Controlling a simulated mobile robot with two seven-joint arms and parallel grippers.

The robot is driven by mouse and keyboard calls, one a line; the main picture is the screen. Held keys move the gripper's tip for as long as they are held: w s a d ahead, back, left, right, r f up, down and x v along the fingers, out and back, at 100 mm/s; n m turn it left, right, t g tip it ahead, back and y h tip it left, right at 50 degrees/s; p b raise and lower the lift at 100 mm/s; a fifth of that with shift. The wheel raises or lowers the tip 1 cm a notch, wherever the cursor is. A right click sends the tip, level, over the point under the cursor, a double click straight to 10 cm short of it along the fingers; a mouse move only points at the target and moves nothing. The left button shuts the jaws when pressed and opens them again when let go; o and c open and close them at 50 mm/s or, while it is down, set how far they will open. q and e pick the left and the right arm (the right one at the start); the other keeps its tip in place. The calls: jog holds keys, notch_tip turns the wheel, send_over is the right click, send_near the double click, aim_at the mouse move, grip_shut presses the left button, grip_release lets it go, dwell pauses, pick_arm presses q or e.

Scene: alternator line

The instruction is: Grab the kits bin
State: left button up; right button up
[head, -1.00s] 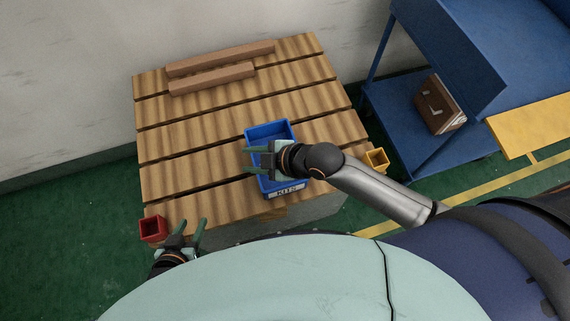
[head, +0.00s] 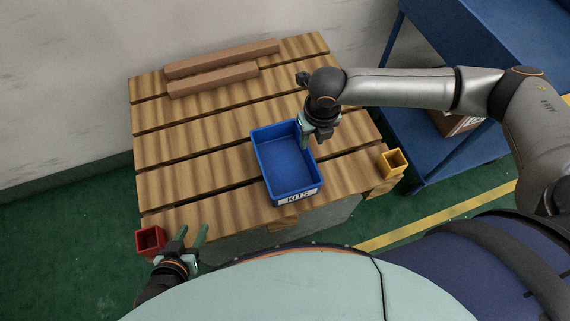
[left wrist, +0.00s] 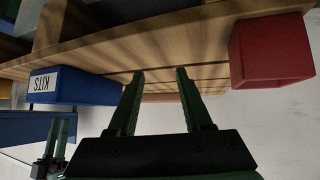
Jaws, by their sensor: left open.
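The blue kits bin (head: 292,199), with a white KITS label on its front, stands on the slatted wooden table and looks empty. It also shows upside down at the left of the left wrist view (left wrist: 97,88). My right gripper (head: 304,138) is at the bin's right wall near the far corner, pointing down. Its fingers overlap in the head view, so I cannot tell whether they are open or touch the wall. My left gripper (head: 194,231) is open and empty by the table's front left corner, apart from the bin; its two fingers show in the left wrist view (left wrist: 159,76).
A red box (head: 150,240) is at the table's front left corner and a yellow box (head: 393,162) at its right side. Two brown bars (head: 212,79) lie at the back of the table (head: 190,147). A blue rack (head: 450,150) stands to the right.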

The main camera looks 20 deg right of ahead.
aim_at(305, 158)
jog(key=f, duration=0.3)
jog(key=w+f+b, duration=0.1)
jog(key=f, duration=0.2)
jog(key=f+b, duration=0.1)
jog(key=f, duration=0.3)
jog(key=shift+w, duration=0.35)
grip_shut()
dwell(0.9)
